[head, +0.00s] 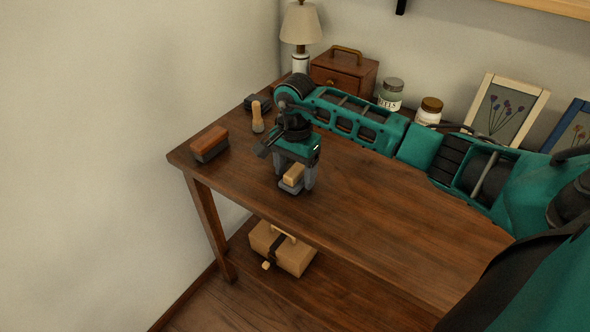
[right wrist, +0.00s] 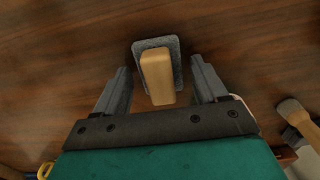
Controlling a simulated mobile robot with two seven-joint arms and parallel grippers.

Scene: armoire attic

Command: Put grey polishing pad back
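The grey polishing pad (head: 291,187), a grey block with a pale wooden grip, lies on the brown wooden table (head: 390,215) near its front edge. It also shows in the right wrist view (right wrist: 172,46). My right gripper (head: 295,179) points down over the pad with its fingers open on either side of the wooden grip. In the right wrist view my gripper (right wrist: 160,64) shows gaps between each finger and the pad, which appears untouched. My left gripper is not in view.
A red-brown brush (head: 209,144) sits at the table's left end, with a small upright brush (head: 257,119) and a dark block (head: 257,102) nearby. A wooden chest (head: 344,72), jars (head: 390,95) and framed pictures (head: 508,112) line the back. A beige box (head: 282,250) stands below.

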